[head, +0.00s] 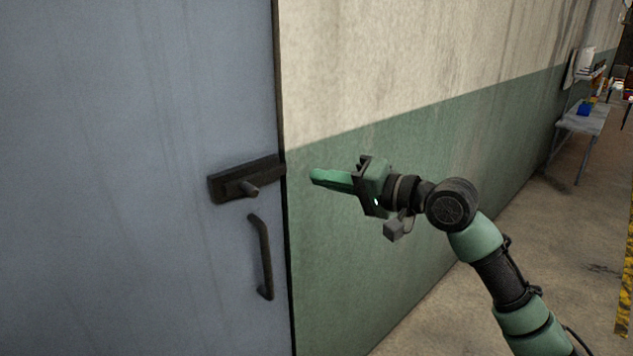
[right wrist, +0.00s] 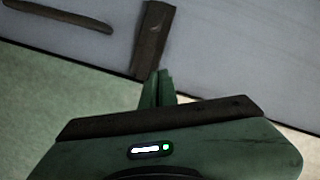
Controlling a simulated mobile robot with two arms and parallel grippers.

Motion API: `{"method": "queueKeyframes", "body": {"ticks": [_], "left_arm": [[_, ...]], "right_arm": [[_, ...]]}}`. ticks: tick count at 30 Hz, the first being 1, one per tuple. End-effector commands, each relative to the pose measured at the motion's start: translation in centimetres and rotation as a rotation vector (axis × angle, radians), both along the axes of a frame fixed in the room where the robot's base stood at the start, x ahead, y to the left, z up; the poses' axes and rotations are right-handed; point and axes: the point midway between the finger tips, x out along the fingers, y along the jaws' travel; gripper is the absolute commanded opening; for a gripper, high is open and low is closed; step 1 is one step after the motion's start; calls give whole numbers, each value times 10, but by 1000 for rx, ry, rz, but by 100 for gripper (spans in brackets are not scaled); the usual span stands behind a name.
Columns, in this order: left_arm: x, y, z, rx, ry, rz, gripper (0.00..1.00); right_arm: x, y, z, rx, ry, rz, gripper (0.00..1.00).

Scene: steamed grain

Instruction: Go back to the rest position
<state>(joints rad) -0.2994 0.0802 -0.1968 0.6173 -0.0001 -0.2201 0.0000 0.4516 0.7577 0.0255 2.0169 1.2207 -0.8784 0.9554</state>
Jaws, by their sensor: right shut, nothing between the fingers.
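My right gripper (head: 318,177) is raised in front of the wall, just right of the door's edge in the head view. Its green fingers are shut with nothing between them and point left toward the door latch. In the right wrist view the closed fingertips (right wrist: 160,76) show just below the dark latch plate (right wrist: 152,38); a small gap shows between them in the head view. My left gripper is not in view.
A blue-grey door (head: 130,120) fills the left, with a dark latch (head: 225,188) and a curved pull handle (head: 265,258). A cream and green wall (head: 420,240) runs to the right. A table (head: 588,118) with a blue item stands far right. Floor (head: 560,215) beside the wall is clear.

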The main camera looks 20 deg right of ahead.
Motion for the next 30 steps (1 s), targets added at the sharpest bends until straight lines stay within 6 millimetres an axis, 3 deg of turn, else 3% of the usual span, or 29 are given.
{"method": "queueKeyframes", "body": {"ticks": [3,12,16,20,24,30], "left_arm": [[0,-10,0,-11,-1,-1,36],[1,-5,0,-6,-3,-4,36],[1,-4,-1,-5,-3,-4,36],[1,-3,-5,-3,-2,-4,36],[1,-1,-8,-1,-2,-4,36],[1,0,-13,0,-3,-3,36]], "right_arm": [[0,0,0,0,0,0,0],[1,0,-1,0,1,-1,0],[13,-9,-25,-5,21,-33,0],[40,-34,-91,-41,75,-115,0],[59,-63,-194,-128,158,-213,0],[47,-89,-346,-298,293,-292,0]]}}
